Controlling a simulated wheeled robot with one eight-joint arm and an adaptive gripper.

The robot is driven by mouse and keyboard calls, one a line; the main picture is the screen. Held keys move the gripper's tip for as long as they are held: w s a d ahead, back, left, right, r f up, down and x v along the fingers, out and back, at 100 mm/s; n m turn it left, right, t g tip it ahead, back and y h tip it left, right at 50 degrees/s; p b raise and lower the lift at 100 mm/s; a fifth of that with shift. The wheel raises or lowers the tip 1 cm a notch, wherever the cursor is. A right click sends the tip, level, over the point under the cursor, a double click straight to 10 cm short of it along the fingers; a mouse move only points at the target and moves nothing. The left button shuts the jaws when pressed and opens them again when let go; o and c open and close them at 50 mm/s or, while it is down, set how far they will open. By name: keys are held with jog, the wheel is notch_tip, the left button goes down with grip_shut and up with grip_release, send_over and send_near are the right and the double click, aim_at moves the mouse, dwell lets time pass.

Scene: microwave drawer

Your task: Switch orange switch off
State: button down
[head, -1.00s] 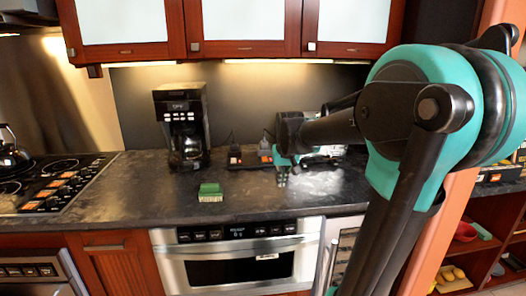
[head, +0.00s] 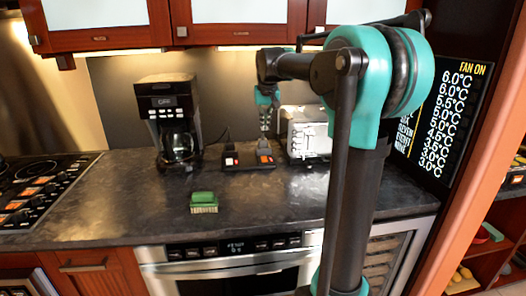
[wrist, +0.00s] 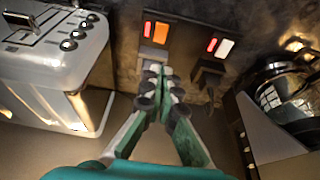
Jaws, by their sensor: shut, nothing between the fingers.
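A silver toaster (head: 308,132) stands close on the right of the strip. A black coffee maker (head: 170,115) stands to the left. A green sponge (head: 203,201) lies on the open counter in front. A black plug (wrist: 206,78) sits below the white switch.

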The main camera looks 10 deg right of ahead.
aim_at(263, 157)
jog(key=shift+f, duration=0.1)
jog(key=x, duration=1.3)
jog(key=shift+s+f, duration=0.25)
jog(key=shift+f, duration=0.2)
jog(key=shift+w+f, duration=0.15)
jog(key=shift+f, duration=0.1)
jog(key=shift+s, duration=0.85)
jog(key=v, duration=1.4)
jog(key=shift+w, duration=0.35)
